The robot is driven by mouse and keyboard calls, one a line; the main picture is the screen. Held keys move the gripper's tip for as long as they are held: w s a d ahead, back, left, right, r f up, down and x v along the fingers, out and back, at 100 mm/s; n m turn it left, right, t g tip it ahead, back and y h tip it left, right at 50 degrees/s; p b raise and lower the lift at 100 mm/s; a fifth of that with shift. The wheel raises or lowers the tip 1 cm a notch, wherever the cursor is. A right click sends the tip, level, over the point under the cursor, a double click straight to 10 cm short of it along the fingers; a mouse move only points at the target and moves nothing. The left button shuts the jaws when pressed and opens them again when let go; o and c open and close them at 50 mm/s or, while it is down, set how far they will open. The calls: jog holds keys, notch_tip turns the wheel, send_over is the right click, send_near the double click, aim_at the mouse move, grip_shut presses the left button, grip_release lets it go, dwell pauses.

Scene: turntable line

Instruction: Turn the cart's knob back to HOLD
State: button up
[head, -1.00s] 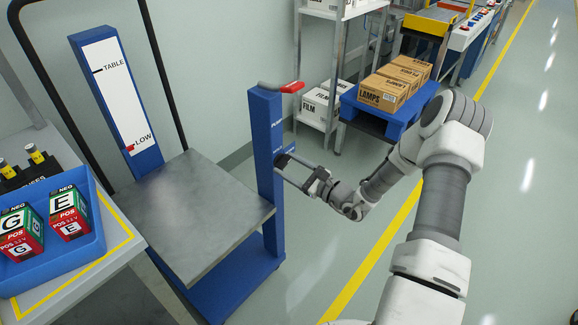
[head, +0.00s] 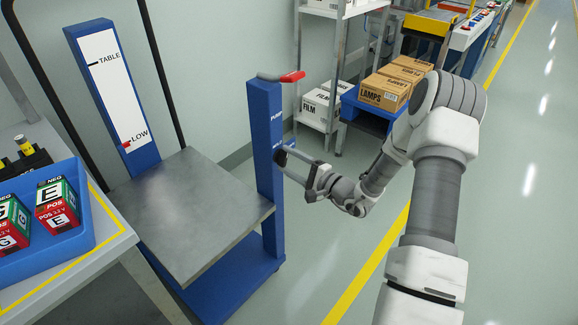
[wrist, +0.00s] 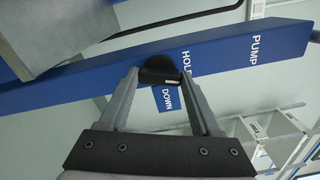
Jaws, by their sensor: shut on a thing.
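The cart's black knob (wrist: 158,70) sits on its blue post (head: 265,170). My gripper (wrist: 160,74) is shut on the knob, one finger on each side, and it also shows at the post in the head view (head: 282,155). A short white mark on the knob's rim lies on the side toward the HOLD and DOWN labels; which one it points at is hard to tell. The HOLD label (wrist: 184,57) is partly hidden by the knob. The DOWN label (wrist: 167,101) is below it, and the PUMP label (wrist: 266,48) is farther right along the post.
The cart's grey platform (head: 190,210) is empty. Its scale (head: 116,85) has a red marker near LOW. A red-gripped lever (head: 291,77) tops the post. A blue battery tray (head: 88,240) stands at left; boxes and shelving stand behind. The floor at right is clear.

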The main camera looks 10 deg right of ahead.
jog(key=shift+f+n+b, duration=0.1)
jog(key=shift+n+b, duration=0.7)
jog(key=shift+n, duration=0.9)
jog(key=o, duration=1.4)
jog(key=p+v, duration=0.3)
jog(key=v, duration=1.4)
jog(key=shift+s+d+p, duration=0.15)
jog(key=shift+s+p, duration=0.05)
jog(key=shift+p, duration=0.15)
